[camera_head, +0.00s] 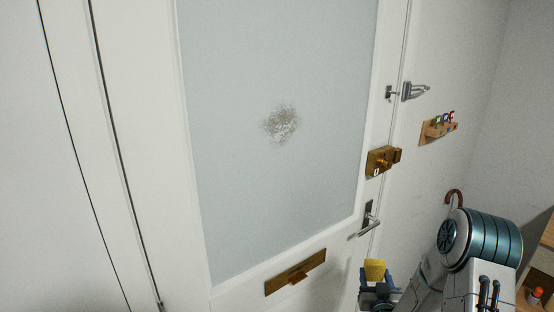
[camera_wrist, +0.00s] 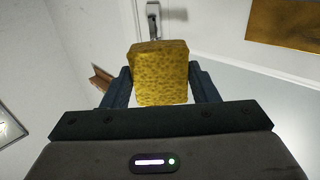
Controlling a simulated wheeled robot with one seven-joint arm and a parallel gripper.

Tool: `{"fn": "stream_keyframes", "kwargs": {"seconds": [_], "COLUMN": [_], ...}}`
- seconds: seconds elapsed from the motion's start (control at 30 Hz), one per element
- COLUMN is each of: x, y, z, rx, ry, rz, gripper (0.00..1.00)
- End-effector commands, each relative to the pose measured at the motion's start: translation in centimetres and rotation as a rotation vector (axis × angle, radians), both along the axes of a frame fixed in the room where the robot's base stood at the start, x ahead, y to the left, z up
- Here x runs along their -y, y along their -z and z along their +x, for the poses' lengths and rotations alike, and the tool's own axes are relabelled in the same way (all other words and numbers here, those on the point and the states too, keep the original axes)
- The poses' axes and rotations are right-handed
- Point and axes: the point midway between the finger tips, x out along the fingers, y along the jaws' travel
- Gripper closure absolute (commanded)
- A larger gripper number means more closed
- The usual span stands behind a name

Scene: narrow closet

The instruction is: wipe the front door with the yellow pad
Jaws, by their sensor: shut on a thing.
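The front door is white with a large pale frosted panel (camera_head: 230,150). A grey-brown speckled dirt patch (camera_head: 281,124) marks the panel near its middle. My gripper (camera_head: 376,276) is low at the right, below the door handle, and shut on the yellow pad (camera_head: 375,268). In the wrist view the pad (camera_wrist: 160,72) sits between the two dark fingers, its porous face showing. The pad is well below and right of the dirt patch. I cannot tell its exact distance from the door.
A brass mail slot (camera_head: 296,272), brass lock (camera_head: 382,160) and lever handle (camera_head: 367,222) stick out from the door. A latch (camera_head: 414,90) and key rack (camera_head: 438,128) are on the right wall. A shelf with small items (camera_head: 537,295) stands lower right.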

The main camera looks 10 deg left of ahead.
Motion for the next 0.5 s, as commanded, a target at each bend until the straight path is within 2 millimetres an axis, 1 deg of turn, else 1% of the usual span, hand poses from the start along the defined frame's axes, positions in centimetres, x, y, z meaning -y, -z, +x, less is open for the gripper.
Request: {"fn": "stream_keyframes", "kwargs": {"seconds": [0.03, 0.17, 0.2, 0.27, 0.3, 0.37, 0.4, 0.47, 0.5], "x": [-1.9, -6.6, -8.1, -10.1, -11.4, -13.4, -14.6, -16.3, -17.3], "y": [-2.1, -6.7, -8.2, -10.4, -11.9, -14.3, -15.8, -18.1, -19.7], "z": [0.4, 0.8, 0.7, 0.5, 0.3, -0.3, -0.7, -1.5, -2.1], "rx": [0.012, 0.014, 0.014, 0.014, 0.015, 0.015, 0.015, 0.016, 0.015], "ry": [-0.058, -0.206, -0.251, -0.315, -0.355, -0.415, -0.452, -0.504, -0.537], "rz": [-0.004, -0.006, -0.006, -0.007, -0.008, -0.009, -0.009, -0.009, -0.009], "gripper": [0.65, 0.65, 0.65, 0.65, 0.65, 0.65, 0.65, 0.65, 0.65]}}
